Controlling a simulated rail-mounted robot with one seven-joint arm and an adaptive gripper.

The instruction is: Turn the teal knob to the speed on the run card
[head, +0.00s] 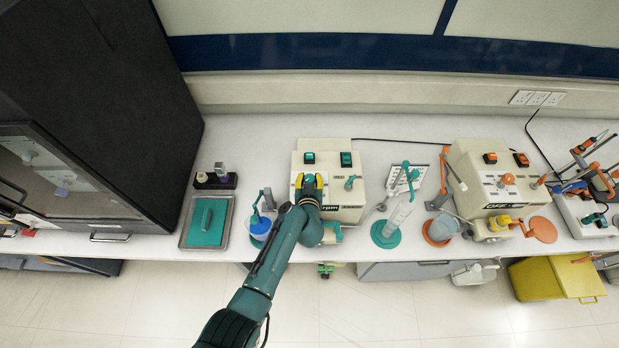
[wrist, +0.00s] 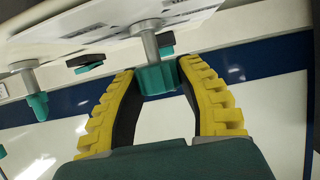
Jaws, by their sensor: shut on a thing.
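The cream unit with teal switches (head: 330,158) stands on the bench in the head view, with a dark display (head: 355,220) ending in "rpm"; my arm hides the number. My gripper (head: 309,181) is at the left of its panel and covers what lies there. In the wrist view my gripper's yellow fingers (wrist: 157,80) are shut around a teal knob (wrist: 155,81) on a metal shaft. A second teal knob (wrist: 37,104) stands apart at left there; a teal knob (head: 350,183) shows right of my gripper in the head view.
A similar unit with orange switches (head: 485,160) stands at right, its display reading OFF. A teal-based cylinder (head: 384,234) and a blue-filled beaker (head: 260,228) flank my arm's work area. A tray (head: 187,236) and a dark cabinet (head: 165,130) are at left.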

